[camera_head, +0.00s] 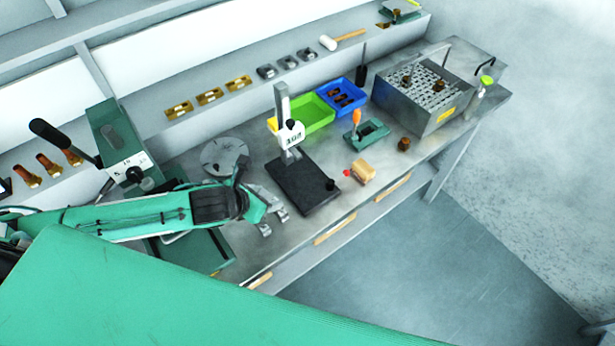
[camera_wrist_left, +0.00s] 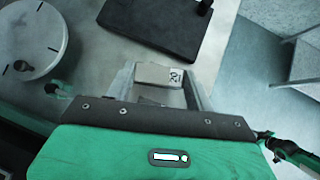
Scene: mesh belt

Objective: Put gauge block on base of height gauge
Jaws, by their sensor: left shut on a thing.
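My left gripper (camera_head: 274,221) reaches in from the left, just left of the height gauge. In the left wrist view it (camera_wrist_left: 168,82) is shut on the gauge block (camera_wrist_left: 158,76), a small grey block marked "20". In the head view I cannot make the block out clearly between the fingers. The height gauge (camera_head: 289,134) has a grey upright column and a white display. Its dark flat base (camera_head: 302,191) lies to the right of the gripper, apart from it. The base also shows at the top of the left wrist view (camera_wrist_left: 150,22). My right gripper is not in view.
A round grey plate (camera_head: 224,155) lies behind my left gripper. A small black knob (camera_head: 330,184) stands on the gauge base. A tan block (camera_head: 362,172) and a red ball (camera_head: 347,173) are to its right. Green (camera_head: 318,123) and blue bins (camera_head: 360,97) stand behind.

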